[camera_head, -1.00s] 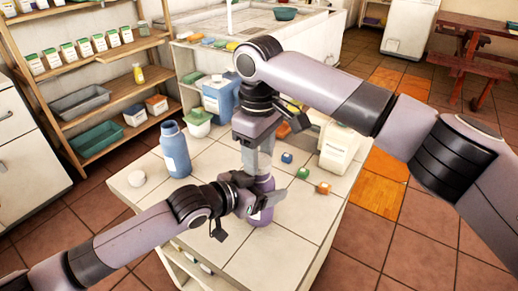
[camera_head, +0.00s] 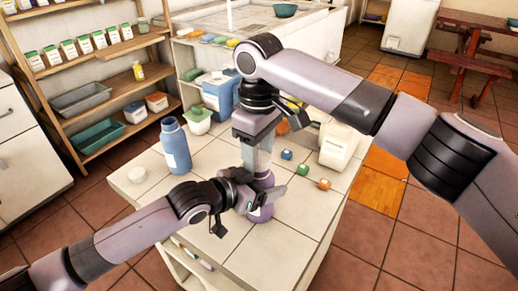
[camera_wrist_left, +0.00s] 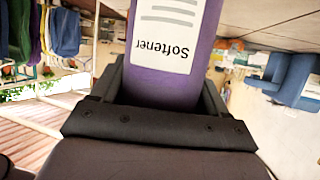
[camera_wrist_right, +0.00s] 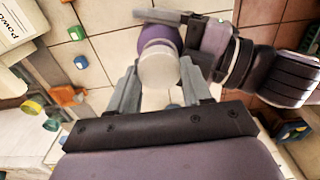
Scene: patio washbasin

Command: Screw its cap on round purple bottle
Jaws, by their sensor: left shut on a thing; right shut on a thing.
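The round purple bottle (camera_head: 261,212) stands upright on the tiled counter (camera_head: 292,252). In the left wrist view it fills the jaws and its white label (camera_wrist_left: 175,32) reads "Softener". My left gripper (camera_head: 246,197) is shut around the bottle's body from the left. My right gripper (camera_head: 262,172) points down from above and is shut on the white cap (camera_wrist_right: 160,70), which sits over the bottle's top in the right wrist view. The purple shoulder (camera_wrist_right: 158,38) shows beside the cap. The thread is hidden, so I cannot tell how tightly the cap sits.
Several small coloured cubes (camera_head: 304,170) and a white container (camera_head: 338,146) are at the right. A blue container (camera_head: 218,97) and a pale green pot (camera_head: 198,121) stand behind.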

